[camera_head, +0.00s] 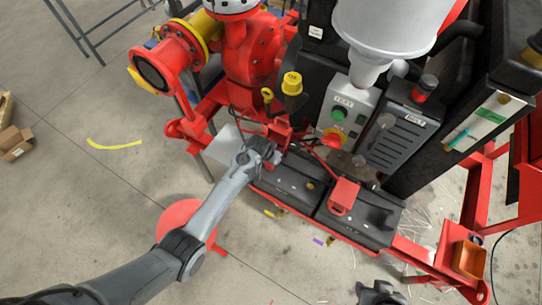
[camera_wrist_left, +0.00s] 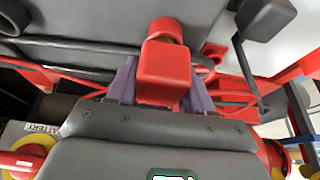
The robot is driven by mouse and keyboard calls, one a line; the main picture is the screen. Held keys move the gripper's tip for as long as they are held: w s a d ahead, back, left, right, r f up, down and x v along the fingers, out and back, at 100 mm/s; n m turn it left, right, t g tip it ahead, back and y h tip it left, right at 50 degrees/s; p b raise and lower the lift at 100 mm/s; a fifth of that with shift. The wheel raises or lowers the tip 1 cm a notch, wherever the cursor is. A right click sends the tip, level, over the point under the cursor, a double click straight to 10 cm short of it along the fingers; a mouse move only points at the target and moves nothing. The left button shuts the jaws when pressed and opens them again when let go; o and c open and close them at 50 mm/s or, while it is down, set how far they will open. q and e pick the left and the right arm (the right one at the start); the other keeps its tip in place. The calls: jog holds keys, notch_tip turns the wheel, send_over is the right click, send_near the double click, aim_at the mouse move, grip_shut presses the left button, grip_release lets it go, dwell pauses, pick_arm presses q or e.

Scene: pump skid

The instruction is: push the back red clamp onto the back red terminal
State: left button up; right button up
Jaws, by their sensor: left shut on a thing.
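The red clamp is between the fingers of my left gripper (camera_head: 268,150) at the left end of the dark batteries. In the head view the clamp (camera_head: 280,130) is partly covered by my gripper. The red terminal is not distinguishable; I cannot tell whether the clamp touches it. My right gripper (camera_head: 378,294) is at the bottom edge, partly cut off, its jaws unclear.
Another red block (camera_head: 343,196) sits on the right battery (camera_head: 362,220). A control box with a green button (camera_head: 338,114) and a red knob (camera_head: 334,139) stands behind. Red cables run near the left gripper. A red skid rail (camera_head: 385,256) borders the front, with open floor beyond.

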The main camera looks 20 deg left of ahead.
pick_arm(q)
jog(key=shift+f+b, duration=0.35)
jog(key=shift+f, duration=0.35)
jog(key=o, duration=1.3)
jog(key=shift+o, duration=0.2)
jog(key=shift+r, duration=0.15)
jog(key=p+v, duration=0.2)
jog(key=v, duration=0.8)
jog(key=shift+r, duration=0.25)
jog(key=shift+s+a, duration=0.1)
jog(key=shift+s, duration=0.1)
